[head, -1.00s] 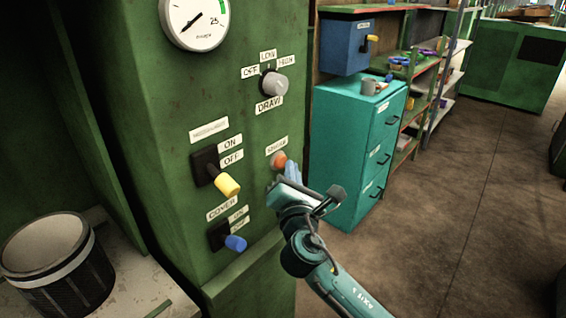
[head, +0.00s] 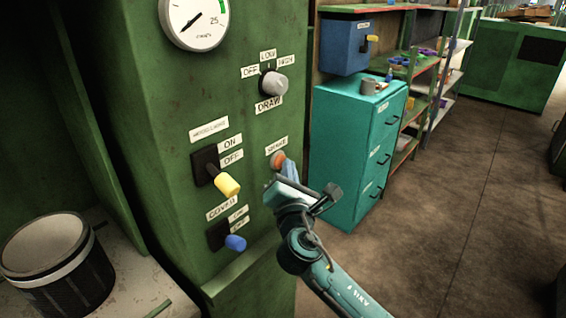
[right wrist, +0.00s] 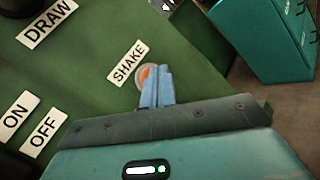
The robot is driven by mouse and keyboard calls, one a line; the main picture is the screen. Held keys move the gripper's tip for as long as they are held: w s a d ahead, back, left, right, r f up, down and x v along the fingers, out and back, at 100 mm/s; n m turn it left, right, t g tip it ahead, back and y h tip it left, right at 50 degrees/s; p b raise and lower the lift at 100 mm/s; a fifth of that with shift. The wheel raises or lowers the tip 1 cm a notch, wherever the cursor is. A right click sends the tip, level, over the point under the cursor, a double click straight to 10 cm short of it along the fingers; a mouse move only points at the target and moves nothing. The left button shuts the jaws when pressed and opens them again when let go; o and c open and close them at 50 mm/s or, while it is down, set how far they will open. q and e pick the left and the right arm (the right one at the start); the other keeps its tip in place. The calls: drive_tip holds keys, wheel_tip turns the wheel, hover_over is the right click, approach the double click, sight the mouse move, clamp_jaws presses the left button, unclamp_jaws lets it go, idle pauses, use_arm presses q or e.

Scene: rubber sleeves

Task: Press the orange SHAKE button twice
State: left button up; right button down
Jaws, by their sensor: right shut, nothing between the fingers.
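The orange SHAKE button (head: 278,158) is on the front of the green machine cabinet (head: 165,110), just below its SHAKE label (head: 276,145). My right gripper (head: 287,168) is shut and empty, its blue fingers at the button's lower right. In the right wrist view the fingertips (right wrist: 157,72) overlap the button (right wrist: 146,76) and hide its right part. The label also shows in the right wrist view (right wrist: 128,64). I cannot tell whether the fingertips touch the button or whether it is pushed in. My left gripper is not in view.
A grey DRAW knob (head: 274,84) is above the button. A yellow-tipped lever (head: 227,185) and a blue-tipped COVER lever (head: 235,243) stick out to its left. A teal drawer cabinet (head: 345,150) stands behind on the right. The floor (head: 460,200) at right is open.

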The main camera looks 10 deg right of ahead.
idle(0.3)
drive_tip(key=shift+s+d+p, duration=0.4)
drive_tip(key=shift+s+d, duration=0.05)
drive_tip(key=shift+s, duration=0.15)
drive_tip(key=s+d, duration=0.1)
drive_tip(key=s, duration=0.1)
drive_tip(key=s+d+p, duration=0.1)
drive_tip(key=s+d, duration=0.1)
idle(0.4)
idle(0.5)
